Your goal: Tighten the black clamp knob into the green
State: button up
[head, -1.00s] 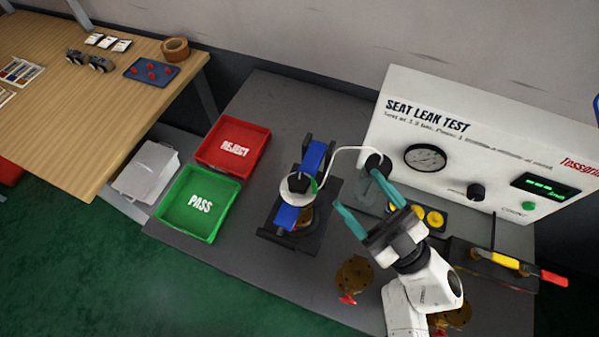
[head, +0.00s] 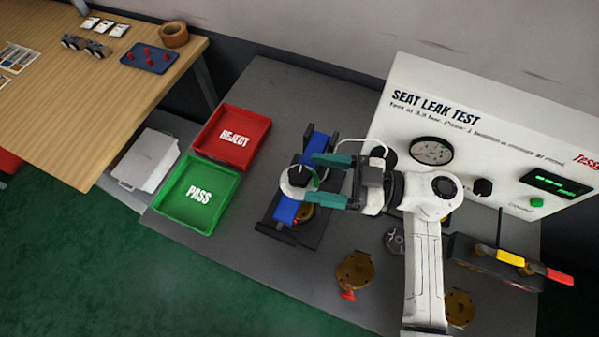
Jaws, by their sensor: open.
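The black clamp knob (head: 298,174) sits on top of a round white dial (head: 290,190) on the clamp fixture. A green mark (head: 318,176) shows on the dial's right side. The fixture has blue jaws (head: 286,210) and a dark base (head: 262,221), with a brass valve part (head: 305,213) under the dial. My gripper (head: 316,180) is open, its teal fingers pointing left. One finger is above and one below the dial's right side, with the knob just left of the fingertips. I cannot tell whether they touch anything.
A green PASS tray (head: 222,220) and red REJECT tray (head: 254,158) lie left of the fixture. The white SEAT LEAK TEST unit (head: 470,140) stands behind right. A brass valve (head: 354,270) with a red handle lies in front. A white hose (head: 375,143) runs near my gripper.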

aim_at(300, 174)
jog(key=shift+w+a+b, duration=0.15)
jog(key=shift+a+b, duration=0.25)
jog(key=shift+a, duration=0.75)
jog(key=shift+w+a+b, duration=0.15)
jog(key=shift+a+b, duration=0.2)
jog(key=shift+a, duration=0.8)
jog(key=c, duration=1)
jog(key=shift+r, duration=0.1)
